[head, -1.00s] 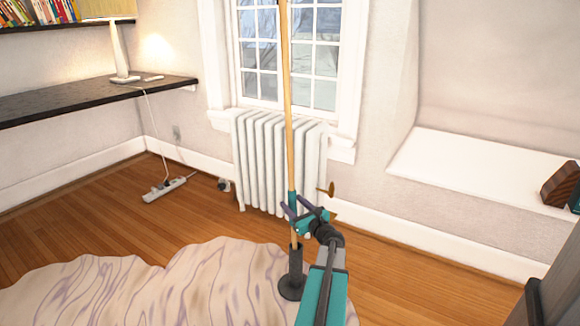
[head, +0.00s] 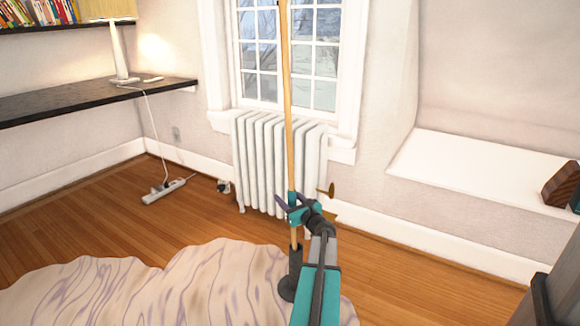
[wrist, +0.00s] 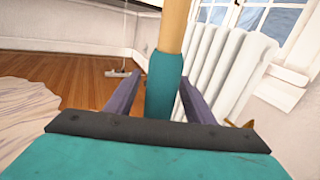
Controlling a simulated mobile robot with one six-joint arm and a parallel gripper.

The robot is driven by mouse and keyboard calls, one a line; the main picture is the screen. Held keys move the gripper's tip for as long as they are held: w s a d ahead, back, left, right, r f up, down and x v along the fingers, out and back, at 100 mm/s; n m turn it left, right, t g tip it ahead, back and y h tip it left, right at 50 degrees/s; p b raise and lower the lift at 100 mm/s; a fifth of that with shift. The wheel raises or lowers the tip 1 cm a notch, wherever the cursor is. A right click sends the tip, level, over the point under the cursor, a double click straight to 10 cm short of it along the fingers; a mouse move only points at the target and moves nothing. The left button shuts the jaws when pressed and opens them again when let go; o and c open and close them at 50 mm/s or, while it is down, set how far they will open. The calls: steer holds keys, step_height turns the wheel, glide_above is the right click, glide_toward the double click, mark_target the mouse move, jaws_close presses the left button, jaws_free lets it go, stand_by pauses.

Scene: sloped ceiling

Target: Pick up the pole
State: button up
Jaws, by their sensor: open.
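The pole (head: 287,110) is a tall, thin, light-wood rod standing upright, with a teal band low on it. Its lower end sits in a dark round stand (head: 290,285) at the rug's edge. My gripper (head: 287,203) is open at the height of the teal band. In the wrist view, the teal band of the pole (wrist: 163,82) stands between the two purple fingers of my gripper (wrist: 155,95), with a gap visible on either side. The pole's top is out of view.
A white radiator (head: 270,160) stands behind the pole under the window. A rumpled rug (head: 110,295) covers the floor at lower left. A power strip (head: 164,190) lies on the wooden floor. A dark shelf with a lamp (head: 121,50) is at left, a white ledge (head: 470,165) at right.

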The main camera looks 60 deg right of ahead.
mark_target(287, 132)
stand_by(0.4)
jaws_close()
steer(key=shift+r, duration=0.15)
step_height(287, 132, up, 10)
steer(key=p, duration=0.3)
stand_by(0.4)
stand_by(0.6)
steer(key=shift+r+p, duration=5.6)
steer(key=shift+r, duration=2.85)
